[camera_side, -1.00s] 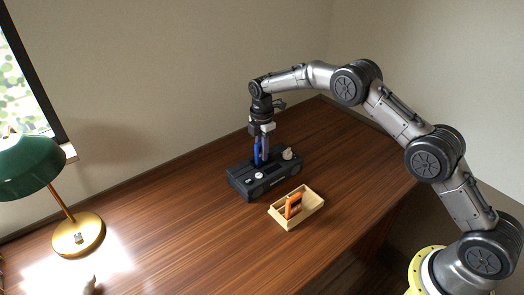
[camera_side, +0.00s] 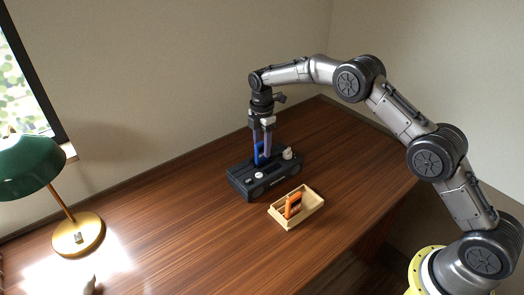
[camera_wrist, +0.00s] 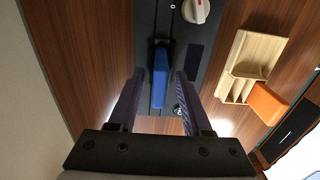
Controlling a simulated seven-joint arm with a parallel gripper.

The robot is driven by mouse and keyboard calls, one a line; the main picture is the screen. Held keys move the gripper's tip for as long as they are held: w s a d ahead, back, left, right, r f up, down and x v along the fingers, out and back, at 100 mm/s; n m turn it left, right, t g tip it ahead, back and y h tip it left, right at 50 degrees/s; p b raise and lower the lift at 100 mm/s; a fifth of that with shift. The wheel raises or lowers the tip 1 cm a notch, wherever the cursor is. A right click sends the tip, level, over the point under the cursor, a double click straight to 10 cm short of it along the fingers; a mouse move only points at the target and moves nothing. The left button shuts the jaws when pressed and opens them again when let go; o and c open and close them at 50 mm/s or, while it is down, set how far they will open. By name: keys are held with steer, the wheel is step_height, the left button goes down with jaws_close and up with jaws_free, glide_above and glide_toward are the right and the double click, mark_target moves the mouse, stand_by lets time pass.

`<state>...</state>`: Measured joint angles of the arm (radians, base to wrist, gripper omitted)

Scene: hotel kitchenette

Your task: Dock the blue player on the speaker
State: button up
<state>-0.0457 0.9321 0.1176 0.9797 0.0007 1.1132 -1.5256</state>
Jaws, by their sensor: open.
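The blue player (camera_wrist: 160,79) stands on top of the black speaker (camera_wrist: 198,91), between my open fingers in the wrist view, with a gap on each side. In the side view the blue player (camera_side: 258,154) stands upright on the speaker (camera_side: 240,184), near its left part. My gripper (camera_side: 262,143) is directly above the speaker, its fingers pointing down around the player. It also shows in the wrist view (camera_wrist: 158,88). The player's lower end is hidden, so I cannot tell how deep it sits.
A wooden tray (camera_side: 313,209) in front of the speaker holds an orange player (camera_side: 292,206). The speaker top has a white knob (camera_side: 258,175) and a pale knob (camera_side: 288,154). A green lamp (camera_side: 32,166) stands far left. The desk between is clear.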

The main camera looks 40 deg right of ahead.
step_height(320, 180, up, 10)
steer(key=shift+r, duration=0.15)
steer(key=s+d+r+m+t, duration=0.25)
steer(key=s+r+m, duration=0.65)
steer(key=s+r, duration=0.9)
steer(key=s+f+m+t, duration=0.1)
steer(key=s+f+m, duration=0.2)
steer(key=s, duration=0.9)
steer(key=s+f+m+t, duration=0.2)
steer(key=s+m, duration=0.4)
steer(key=s, duration=0.7)
steer(key=shift+f, duration=0.75)
steer(key=shift+d, duration=0.1)
